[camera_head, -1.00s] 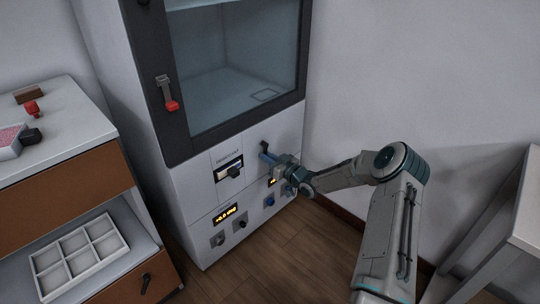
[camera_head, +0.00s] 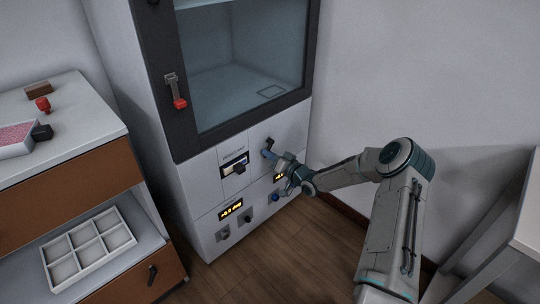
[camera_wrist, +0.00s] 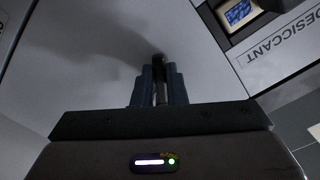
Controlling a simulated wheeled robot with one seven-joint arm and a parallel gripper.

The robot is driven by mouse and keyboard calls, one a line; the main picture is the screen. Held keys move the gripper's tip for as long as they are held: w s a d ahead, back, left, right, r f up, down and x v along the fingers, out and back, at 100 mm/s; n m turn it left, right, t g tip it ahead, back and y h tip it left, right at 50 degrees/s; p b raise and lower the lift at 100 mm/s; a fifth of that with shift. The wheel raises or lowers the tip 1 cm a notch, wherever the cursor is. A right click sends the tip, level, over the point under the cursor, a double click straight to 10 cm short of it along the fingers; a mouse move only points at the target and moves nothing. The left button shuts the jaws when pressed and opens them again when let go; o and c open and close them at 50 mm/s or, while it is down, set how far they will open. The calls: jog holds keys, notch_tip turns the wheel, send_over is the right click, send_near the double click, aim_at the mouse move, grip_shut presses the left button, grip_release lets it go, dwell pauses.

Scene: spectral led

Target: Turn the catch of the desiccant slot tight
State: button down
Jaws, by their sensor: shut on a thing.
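A dark catch (camera_head: 269,142) stands on the pale panel to the right of the slot. My gripper (camera_head: 269,154) reaches it from the lower right. In the wrist view my blue-grey fingers (camera_wrist: 160,82) are shut on the narrow dark catch (camera_wrist: 158,61). The fingers hide most of it, so its exact angle is unclear.
A glass-door chamber with a red-tipped handle (camera_head: 176,92) is above. Amber displays (camera_head: 231,209) and small knobs (camera_head: 247,222) are below. A drawer unit with a white compartment tray (camera_head: 90,250) stands left, a pale table (camera_head: 527,200) right. Floor between is clear.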

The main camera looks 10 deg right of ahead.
jog(key=shift+s+a+f, duration=0.15)
jog(key=shift+a, duration=0.05)
jog(key=c, duration=1.5)
grip_release()
jog(key=shift+o, duration=0.2)
jog(key=shift+d, duration=0.1)
jog(key=p+v, duration=0.3)
jog(key=v, duration=1)
jog(key=shift+s+d+p, duration=0.2)
jog(key=shift+s+p, duration=0.1)
